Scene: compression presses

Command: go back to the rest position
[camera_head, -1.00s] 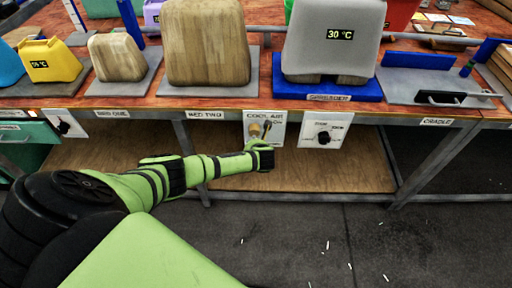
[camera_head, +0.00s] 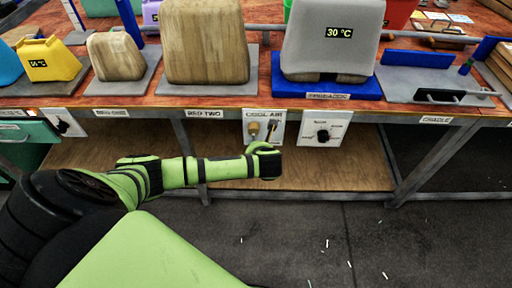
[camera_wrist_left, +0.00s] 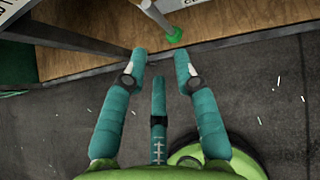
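My left arm comes in from the left in the head view, and its green and black end (camera_head: 266,161) is in front of the lower wooden shelf, just below the white COOL AIR panel (camera_head: 250,115). The panel has a yellowish knob and a darker lever; the lever's exact setting is too small to tell. In the left wrist view my left gripper (camera_wrist_left: 160,62) has its teal fingers spread with nothing between them, so it is open and empty. Its fingers cannot be made out clearly in the head view. My right gripper is not in view.
The workbench front edge (camera_head: 380,118) runs above my arm, with a dial panel (camera_head: 324,129) on it. A grey press (camera_head: 332,40) reading 30 °C, wooden blocks (camera_head: 117,56) and a yellow block (camera_head: 49,60) stand on top. Metal legs (camera_head: 430,165) flank the shelf. The floor (camera_head: 300,235) in front is mostly clear.

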